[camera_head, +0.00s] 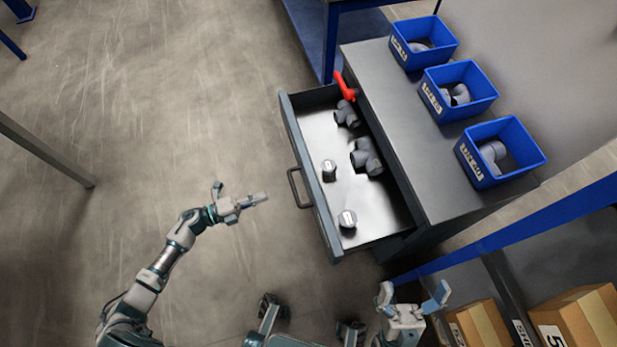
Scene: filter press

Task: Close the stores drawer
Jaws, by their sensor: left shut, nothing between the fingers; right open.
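The stores drawer (321,218) is pulled out to the left from a dark grey cabinet (402,167). Its front carries a dark bar handle (294,187). Grey pipe fittings (366,157) and small caps lie in it, along with a part with a red handle (345,87) at the far end. My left gripper (257,197) is shut and empty, just left of the drawer handle and apart from it. My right gripper (413,293) is open and empty at the bottom, below the drawer's near end, not touching it.
Several blue bins (452,107) with grey fittings stand on the cabinet top. A blue-framed shelf with cardboard boxes (578,318) is at the lower right. A blue-legged table (310,30) stands behind the drawer. The floor (150,120) left of the drawer is clear.

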